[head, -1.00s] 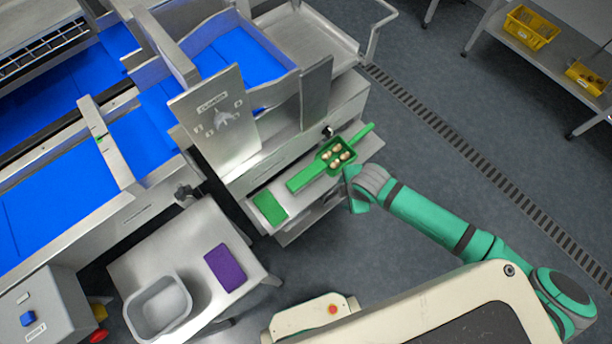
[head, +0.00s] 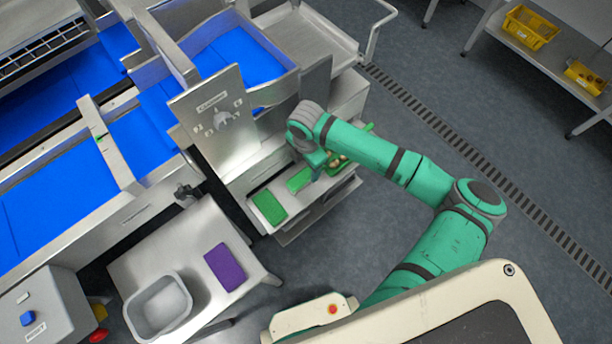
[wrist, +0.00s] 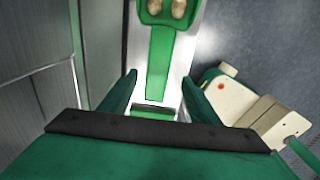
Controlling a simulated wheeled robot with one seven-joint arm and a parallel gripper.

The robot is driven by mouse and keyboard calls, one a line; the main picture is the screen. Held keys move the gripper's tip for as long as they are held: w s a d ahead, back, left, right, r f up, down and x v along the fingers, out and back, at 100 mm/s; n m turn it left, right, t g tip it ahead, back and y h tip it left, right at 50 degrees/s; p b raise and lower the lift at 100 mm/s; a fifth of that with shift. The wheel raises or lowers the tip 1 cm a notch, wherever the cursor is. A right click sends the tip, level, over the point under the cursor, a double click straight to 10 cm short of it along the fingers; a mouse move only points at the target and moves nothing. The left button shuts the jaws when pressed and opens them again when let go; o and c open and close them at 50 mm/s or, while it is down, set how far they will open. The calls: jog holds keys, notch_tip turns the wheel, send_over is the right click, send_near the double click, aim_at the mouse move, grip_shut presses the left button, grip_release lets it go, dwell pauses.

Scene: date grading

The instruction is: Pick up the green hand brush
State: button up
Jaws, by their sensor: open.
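My gripper (head: 317,172) is over the strip and tray, hiding part of both. In the wrist view my open gripper (wrist: 158,80) points down with the strip (wrist: 160,60) between its fingers in the picture. The fingers hold nothing, and their height above the strip is unclear.
A flat green rectangle (head: 269,207) lies on the shelf to the left. The upright steel panel (head: 218,120) stands close beside my gripper. A side table (head: 140,262) holds a grey tub (head: 150,322) and a purple pad (head: 225,267).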

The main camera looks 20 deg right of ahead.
aim_at(306, 174)
jog(key=shift+w+d+f, duration=0.1)
jog(key=shift+w+f, duration=0.1)
jog(key=shift+f, duration=1.55)
jog(key=shift+w+f, duration=0.15)
jog(key=shift+f, duration=1.55)
jog(key=shift+s+d, duration=0.1)
jog(key=shift+s, duration=0.05)
jog(key=c, duration=1.2)
